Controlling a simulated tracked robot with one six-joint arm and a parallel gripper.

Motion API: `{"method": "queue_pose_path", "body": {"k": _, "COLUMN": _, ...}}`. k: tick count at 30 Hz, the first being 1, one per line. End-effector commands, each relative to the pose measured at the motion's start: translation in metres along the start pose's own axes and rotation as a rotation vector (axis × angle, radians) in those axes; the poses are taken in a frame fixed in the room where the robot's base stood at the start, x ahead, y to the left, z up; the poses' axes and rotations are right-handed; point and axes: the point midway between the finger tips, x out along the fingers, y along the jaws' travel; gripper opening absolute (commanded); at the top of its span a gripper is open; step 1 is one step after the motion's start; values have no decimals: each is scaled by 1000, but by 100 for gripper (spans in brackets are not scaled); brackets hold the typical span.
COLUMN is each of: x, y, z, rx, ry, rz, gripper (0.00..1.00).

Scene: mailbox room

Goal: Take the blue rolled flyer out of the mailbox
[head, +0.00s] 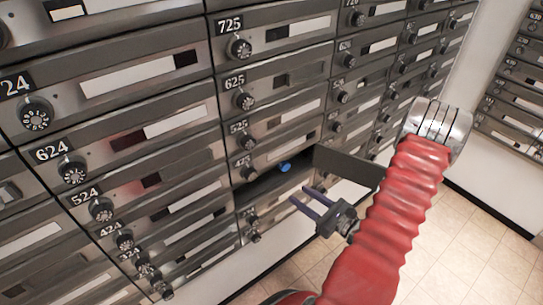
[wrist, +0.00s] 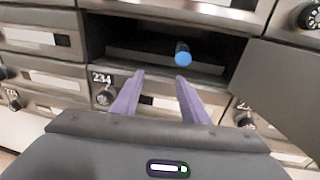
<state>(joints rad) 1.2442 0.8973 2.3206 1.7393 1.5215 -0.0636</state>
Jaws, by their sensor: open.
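The blue rolled flyer (head: 285,167) lies inside an open mailbox (head: 262,186) in the lower part of the wall, its round blue end facing out. In the wrist view the flyer (wrist: 183,54) is in the right half of the dark opening (wrist: 120,42), above the fingertips. My gripper (head: 303,197) is open and empty, in front of and slightly below the opening, apart from the flyer. Its two purple fingers (wrist: 160,78) point toward the mailbox wall. Most of the flyer's length is hidden inside the box.
The mailbox door (head: 348,167) is swung open to the right, close to my red arm; it also fills the right side of the wrist view (wrist: 280,85). Closed mailboxes with dials surround the opening. The tiled floor (head: 450,235) at right is clear.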

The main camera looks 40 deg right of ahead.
Motion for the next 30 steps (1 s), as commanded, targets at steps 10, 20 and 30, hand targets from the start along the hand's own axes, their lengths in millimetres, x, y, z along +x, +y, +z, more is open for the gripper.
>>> {"method": "queue_pose_path", "body": {"k": 10, "x": -3, "y": -35, "z": 12, "rx": -7, "ry": -64, "rz": -137, "gripper": 41}}
{"method": "queue_pose_path", "body": {"k": 20, "x": -1, "y": -34, "z": 12, "rx": -8, "ry": -63, "rz": -133, "gripper": 41}}
{"method": "queue_pose_path", "body": {"k": 30, "x": 20, "y": -37, "z": 14, "rx": -8, "ry": -63, "rz": -131, "gripper": 41}}
